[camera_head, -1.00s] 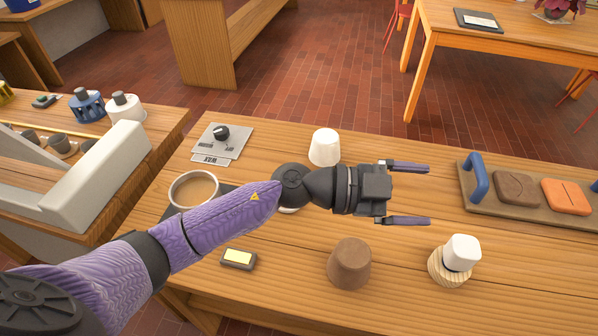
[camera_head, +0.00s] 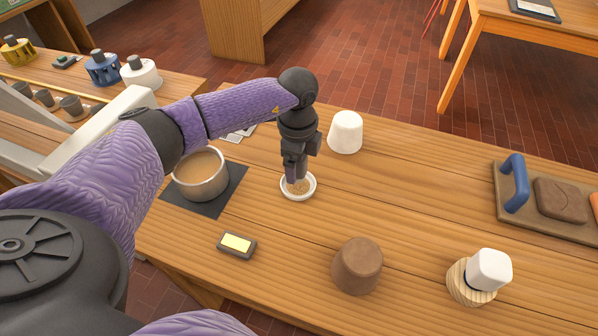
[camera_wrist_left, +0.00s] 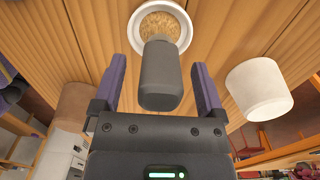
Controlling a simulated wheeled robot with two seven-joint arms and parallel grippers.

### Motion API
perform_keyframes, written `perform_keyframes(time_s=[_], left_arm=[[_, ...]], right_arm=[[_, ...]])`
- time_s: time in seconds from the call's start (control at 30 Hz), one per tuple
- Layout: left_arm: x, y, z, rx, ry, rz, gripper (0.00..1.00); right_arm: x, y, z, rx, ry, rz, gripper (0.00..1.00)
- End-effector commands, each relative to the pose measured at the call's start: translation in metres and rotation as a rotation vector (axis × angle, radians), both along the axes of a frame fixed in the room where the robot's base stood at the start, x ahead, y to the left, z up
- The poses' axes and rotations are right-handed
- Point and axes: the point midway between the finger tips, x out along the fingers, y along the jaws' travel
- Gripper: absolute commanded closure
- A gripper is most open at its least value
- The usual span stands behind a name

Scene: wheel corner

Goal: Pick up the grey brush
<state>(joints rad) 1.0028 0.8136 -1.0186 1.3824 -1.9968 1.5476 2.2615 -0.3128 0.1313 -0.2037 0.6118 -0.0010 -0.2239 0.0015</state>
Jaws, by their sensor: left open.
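The grey brush (camera_wrist_left: 160,75) shows in the left wrist view as a dark grey, rounded handle. It lies between the two purple-sided fingers of my left gripper (camera_wrist_left: 160,85), with a gap on each side. Beyond it is a round white dish (camera_wrist_left: 182,40) with a tan, grainy middle. In the head view my left gripper (camera_head: 294,174) points down over the white dish (camera_head: 311,190) and hides most of the brush. The gripper is open. I cannot tell whether the brush stands in the dish or just before it. My right gripper is not in view.
A white cup-like block (camera_head: 345,132) stands close behind right of the gripper. A pan of brown liquid (camera_head: 200,180) is left on a dark mat. A brown block (camera_head: 357,266), a yellow-topped box (camera_head: 237,244) and a wooden piece with white top (camera_head: 488,270) stand in front.

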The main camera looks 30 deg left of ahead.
Motion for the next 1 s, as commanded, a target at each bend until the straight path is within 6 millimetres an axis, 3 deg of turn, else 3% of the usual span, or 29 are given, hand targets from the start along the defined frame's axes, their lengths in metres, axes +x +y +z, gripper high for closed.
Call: perform_keyframes(time_s=[0.17, 0.5, 0.6, 0.87, 1.0], left_arm=[[0.0, 0.0, 0.001, -0.001, -0.002, -0.001, 0.11], [0.0, -0.001, 0.001, -0.001, -0.002, -0.001, 0.83], [0.0, -0.001, 0.001, -0.001, -0.002, -0.001, 1.0], [0.001, 0.0, 0.005, -0.002, -0.004, -0.001, 1.0], [0.001, 0.0, 0.039, -0.002, -0.009, -0.001, 1.0]], right_arm=[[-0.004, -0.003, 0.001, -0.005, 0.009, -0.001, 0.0], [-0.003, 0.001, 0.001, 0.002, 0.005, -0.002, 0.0], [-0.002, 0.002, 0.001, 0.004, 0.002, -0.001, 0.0], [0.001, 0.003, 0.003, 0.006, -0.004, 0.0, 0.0], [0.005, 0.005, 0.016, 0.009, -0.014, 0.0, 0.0]])
